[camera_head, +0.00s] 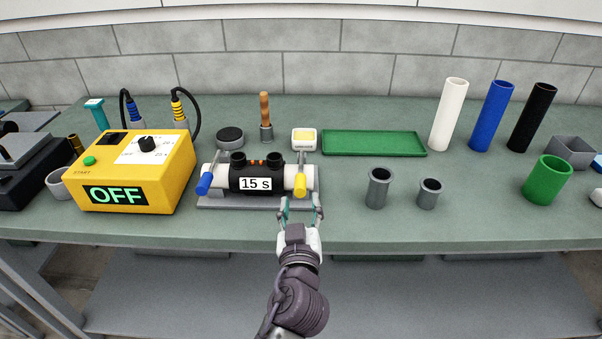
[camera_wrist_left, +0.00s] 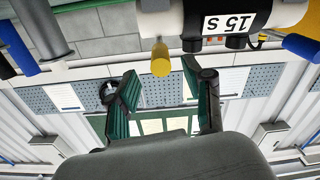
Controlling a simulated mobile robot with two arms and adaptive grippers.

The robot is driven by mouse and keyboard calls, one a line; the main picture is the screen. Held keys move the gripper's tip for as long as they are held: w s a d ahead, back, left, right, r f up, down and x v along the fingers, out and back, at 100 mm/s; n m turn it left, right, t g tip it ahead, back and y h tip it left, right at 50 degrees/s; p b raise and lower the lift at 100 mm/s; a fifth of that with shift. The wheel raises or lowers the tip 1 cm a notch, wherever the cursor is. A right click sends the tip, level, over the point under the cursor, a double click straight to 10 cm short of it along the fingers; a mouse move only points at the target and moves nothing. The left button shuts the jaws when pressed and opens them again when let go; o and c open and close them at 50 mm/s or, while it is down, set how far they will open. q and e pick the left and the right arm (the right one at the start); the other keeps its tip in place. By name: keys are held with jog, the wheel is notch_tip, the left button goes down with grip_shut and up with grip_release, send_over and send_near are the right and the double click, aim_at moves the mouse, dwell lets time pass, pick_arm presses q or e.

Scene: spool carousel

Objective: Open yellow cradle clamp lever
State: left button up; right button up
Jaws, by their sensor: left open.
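The yellow clamp lever (camera_head: 300,186) is at the right end of the cradle (camera_head: 240,202), angled down toward the front. A blue lever (camera_head: 204,183) is at the left end. The cradle holds a white cylinder with a black middle section (camera_head: 250,172) labelled "15 s". My left gripper (camera_head: 301,204) is open and empty at the cradle's front right, close to the yellow lever. In the left wrist view the yellow lever (camera_wrist_left: 161,58) shows beyond the open fingers (camera_wrist_left: 160,95), apart from them and between their lines. My right gripper is not in view.
A yellow control box (camera_head: 135,175) reading "OFF" stands left of the cradle. Grey cups (camera_head: 378,188) stand to the right, with a green tray (camera_head: 373,143) behind. White, blue and black tubes (camera_head: 491,116) stand at the back right. The bench front right of the gripper is clear.

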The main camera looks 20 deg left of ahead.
aim_at(300, 178)
pick_arm(q)
jog(key=p+x, duration=0.2)
jog(key=x, duration=0.6)
jog(key=shift+r, duration=0.1)
jog(key=shift+w+a, duration=0.2)
jog(key=shift+w, duration=0.3)
grip_shut()
